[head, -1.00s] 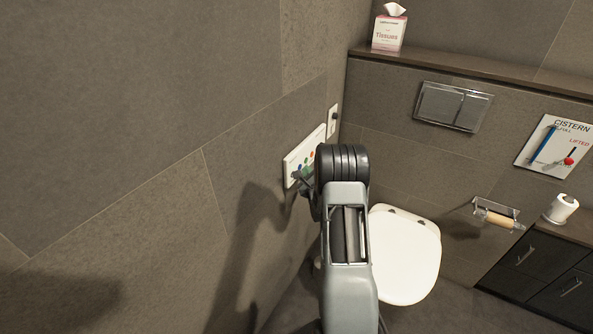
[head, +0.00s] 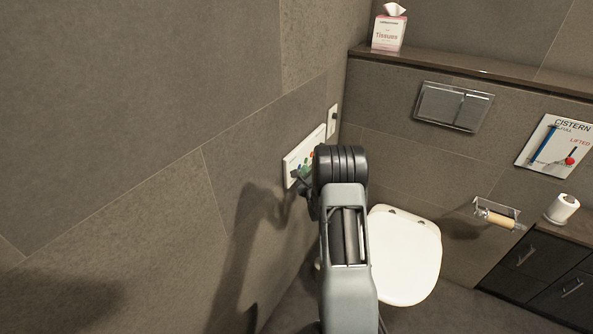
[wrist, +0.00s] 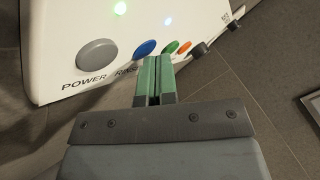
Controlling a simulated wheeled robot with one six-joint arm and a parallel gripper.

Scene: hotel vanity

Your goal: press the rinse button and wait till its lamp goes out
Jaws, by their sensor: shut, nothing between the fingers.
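A white control panel (head: 291,168) is on the left wall; it fills the top of the wrist view (wrist: 62,30). It carries a large grey POWER button (wrist: 97,53) and a blue button (wrist: 146,47) with the partly covered word RINSE below. My gripper (wrist: 156,60), with green fingers, is shut and empty. Its tips lie just below and right of the blue button in the picture; I cannot tell whether they touch the panel.
Orange (wrist: 184,47) and green (wrist: 170,47) buttons and dark knobs (wrist: 200,50) sit right of the blue button. A toilet (head: 405,255) stands right of my arm. A flush plate (head: 452,106), a cistern sign (head: 547,147) and a paper holder (head: 496,214) are on the back wall.

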